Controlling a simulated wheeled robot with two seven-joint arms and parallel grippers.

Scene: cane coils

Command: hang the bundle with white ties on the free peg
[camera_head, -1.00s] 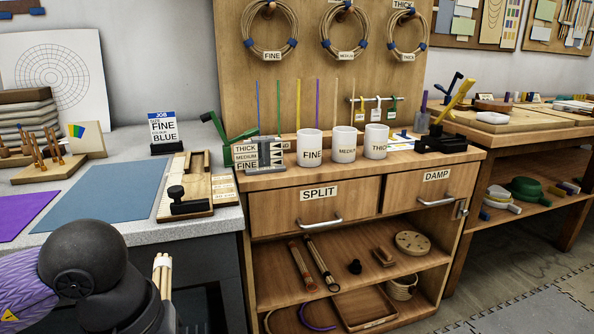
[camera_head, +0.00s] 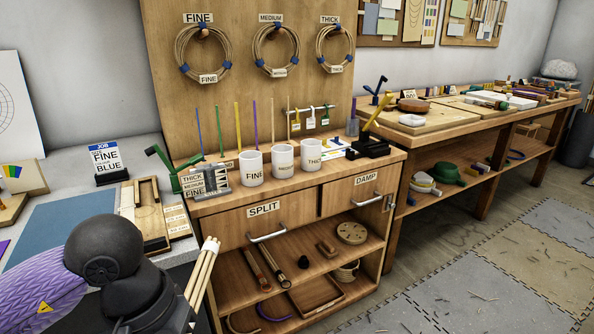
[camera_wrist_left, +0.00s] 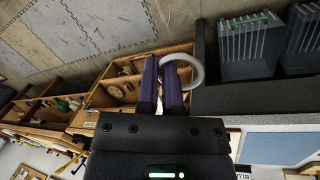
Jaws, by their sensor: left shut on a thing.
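A bundle of pale cane strands with a white tie (camera_head: 207,262) stands out beside my dark left wrist in the head view; its lower part is hidden. My left gripper (camera_wrist_left: 161,66) shows purple fingers close together in the left wrist view, shut on the bundle. A pale curved piece (camera_wrist_left: 199,72) shows by the fingertips, perhaps part of the bundle. On the upright board, the fine coil (camera_head: 179,50), medium coil (camera_head: 255,48) and thick coil (camera_head: 319,48) hang on pegs and have blue ties. I see no bare peg. My right gripper is not in view.
A wooden cabinet (camera_head: 230,236) with drawers stands below the board. White cups (camera_head: 252,166) and upright coloured sticks are on its top. A grey bench with a blue mat (camera_head: 45,232) is at left. A workbench (camera_head: 450,128) stands at right, with open floor (camera_head: 440,285) before it.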

